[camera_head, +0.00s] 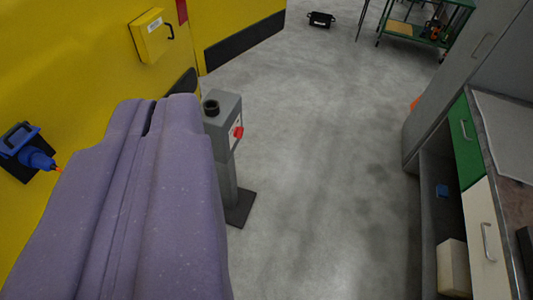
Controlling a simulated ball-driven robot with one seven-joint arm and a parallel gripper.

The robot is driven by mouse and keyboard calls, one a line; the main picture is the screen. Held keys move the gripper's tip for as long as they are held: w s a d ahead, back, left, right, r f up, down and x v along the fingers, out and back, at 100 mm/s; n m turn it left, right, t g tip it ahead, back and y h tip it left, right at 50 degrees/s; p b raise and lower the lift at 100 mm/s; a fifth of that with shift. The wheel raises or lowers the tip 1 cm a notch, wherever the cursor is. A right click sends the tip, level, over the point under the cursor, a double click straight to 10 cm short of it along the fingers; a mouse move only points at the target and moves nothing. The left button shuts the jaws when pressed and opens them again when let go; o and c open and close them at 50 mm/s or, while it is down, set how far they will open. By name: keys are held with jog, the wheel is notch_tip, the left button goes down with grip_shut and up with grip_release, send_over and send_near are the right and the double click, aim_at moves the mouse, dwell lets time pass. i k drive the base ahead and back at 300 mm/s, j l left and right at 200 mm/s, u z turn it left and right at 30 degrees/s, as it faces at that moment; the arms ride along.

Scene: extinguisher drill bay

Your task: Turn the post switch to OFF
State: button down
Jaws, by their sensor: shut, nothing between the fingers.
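A grey post (226,177) stands on a dark base plate (241,210) on the floor, left of centre. A red switch handle (238,132) sits on the right-hand face of its box-shaped head. A black round knob (211,107) is on top of the head. I cannot read any switch marking, so the set position is unclear. My gripper (150,115), large and purple, fills the lower left. Its fingers are together with a thin dark slit between them, holding nothing. It appears left of the post in the picture and covers part of the post's left side.
A yellow wall on the left carries a yellow box (150,38) and a blue fitting (28,148). A counter with drawers (484,225) and a grey cabinet (455,85) line the right. A green cart (425,30) stands far back. The middle floor is clear.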

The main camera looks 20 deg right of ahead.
aim_at(238, 132)
jog(key=k+l, duration=0.3)
jog(key=k, duration=0.2)
jog(key=i+l+u, duration=0.15)
jog(key=i+l, duration=0.7)
jog(key=i, duration=0.3)
jog(key=i+l+u, duration=0.1)
jog(key=i+l, duration=0.9)
jog(key=i, duration=0.1)
